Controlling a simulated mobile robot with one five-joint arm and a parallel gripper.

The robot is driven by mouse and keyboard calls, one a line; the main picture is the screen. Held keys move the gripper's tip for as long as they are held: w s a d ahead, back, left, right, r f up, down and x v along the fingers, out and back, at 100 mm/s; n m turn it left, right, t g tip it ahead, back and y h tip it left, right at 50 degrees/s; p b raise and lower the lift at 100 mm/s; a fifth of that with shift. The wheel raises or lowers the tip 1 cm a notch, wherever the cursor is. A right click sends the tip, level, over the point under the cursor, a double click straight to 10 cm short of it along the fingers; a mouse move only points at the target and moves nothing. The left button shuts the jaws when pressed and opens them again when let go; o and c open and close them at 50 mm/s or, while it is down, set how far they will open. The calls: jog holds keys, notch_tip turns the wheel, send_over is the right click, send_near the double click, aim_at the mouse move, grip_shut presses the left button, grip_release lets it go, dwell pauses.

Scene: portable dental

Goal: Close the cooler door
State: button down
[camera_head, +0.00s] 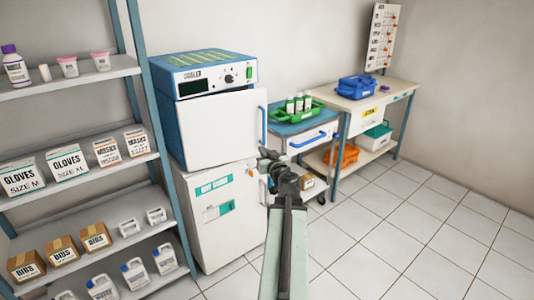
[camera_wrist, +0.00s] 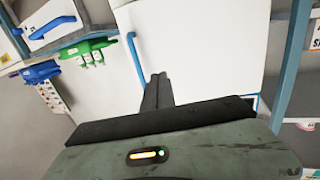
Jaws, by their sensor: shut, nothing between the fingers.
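The cooler (camera_head: 218,76) is a blue box with a labelled control panel on top. Its white door (camera_head: 222,128) has a vertical blue handle (camera_head: 263,122) at the right. The door juts slightly past the body's right edge, and a dark gap shows along its top, so it looks slightly ajar. My gripper (camera_head: 267,156) is shut and empty, near the door's lower right corner, just below the handle. In the wrist view, which looks upside down, my fingers (camera_wrist: 158,90) point at the white surface, just right of the blue handle (camera_wrist: 136,57). Contact cannot be told.
A white storage cabinet (camera_head: 222,222) stands under the cooler. A shelf rack (camera_head: 80,165) with boxes and bottles stands at left. A cart with a green tray (camera_head: 297,113) is close at right, beside a workbench (camera_head: 385,94). The tiled floor (camera_head: 420,235) at right is clear.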

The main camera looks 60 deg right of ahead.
aim_at(264, 132)
jog(key=s+d+m+h, duration=0.1)
jog(key=s+d+h, duration=0.1)
jog(key=s+d, duration=0.15)
jog(key=f+x, duration=0.1)
jog(key=x, duration=1.2)
jog(key=shift+w+d+g, duration=0.2)
jog(key=shift+w+g, duration=0.05)
jog(key=shift+g, duration=0.15)
jog(key=shift+f, duration=0.15)
